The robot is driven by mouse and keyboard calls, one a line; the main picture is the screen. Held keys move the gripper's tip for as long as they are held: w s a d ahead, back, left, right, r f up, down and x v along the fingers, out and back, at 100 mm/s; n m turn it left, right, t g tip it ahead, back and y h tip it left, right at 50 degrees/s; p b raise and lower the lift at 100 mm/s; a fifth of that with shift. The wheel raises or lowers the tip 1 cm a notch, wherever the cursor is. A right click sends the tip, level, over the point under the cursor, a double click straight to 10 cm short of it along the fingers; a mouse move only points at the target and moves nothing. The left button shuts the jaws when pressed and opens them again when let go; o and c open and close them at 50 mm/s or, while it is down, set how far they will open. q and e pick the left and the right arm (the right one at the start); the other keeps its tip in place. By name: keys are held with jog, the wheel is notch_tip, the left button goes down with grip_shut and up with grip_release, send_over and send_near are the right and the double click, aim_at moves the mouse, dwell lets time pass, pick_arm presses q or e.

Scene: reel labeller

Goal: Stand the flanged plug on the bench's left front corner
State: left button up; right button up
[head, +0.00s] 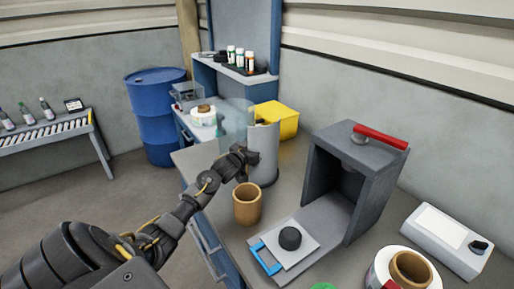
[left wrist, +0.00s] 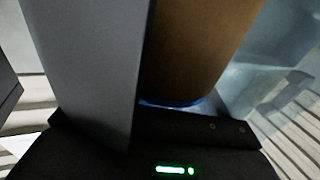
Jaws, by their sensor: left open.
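My left gripper (head: 243,160) is above the bench (head: 208,157), in front of a grey upright cylinder and just behind and above a tan tube (head: 248,203). It is open. In the left wrist view a brown curved surface (left wrist: 195,45) and a flat grey surface (left wrist: 85,60) fill the space close to the palm; I cannot tell whether they touch the fingers. I cannot surely pick out the flanged plug. A short black round piece (head: 290,238) sits on a white square plate in front of the grey machine. My right gripper is not in view.
The grey machine (head: 330,165) with a red handle (head: 380,136) stands on the bench's right. The grey cylinder (head: 264,150) stands behind my gripper, near a yellow bin (head: 275,117). A white reel (head: 385,270) and a sloped white box (head: 447,240) are at the right.

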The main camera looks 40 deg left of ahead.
aim_at(257, 140)
pick_arm(q)
jog(key=c, duration=1.2)
jog(key=shift+r, duration=0.5)
notch_tip(257, 140, up, 2)
jog(key=shift+s+r+b, duration=0.1)
jog(key=shift+r+b, duration=0.05)
jog(key=shift+b, duration=0.55)
jog(key=s+d+r, duration=0.1)
jog(key=s+r, duration=0.2)
jog(key=s, duration=0.1)
jog(key=s+d+r, duration=0.2)
jog(key=s+r, duration=0.1)
jog(key=s, duration=0.1)
jog(key=s+d+r, duration=0.1)
jog(key=s+r, duration=0.2)
jog(key=s, duration=0.2)
jog(key=shift+s+d+r+b, duration=0.1)
jog(key=shift+d+r+b, duration=0.2)
jog(key=shift+r, duration=0.1)
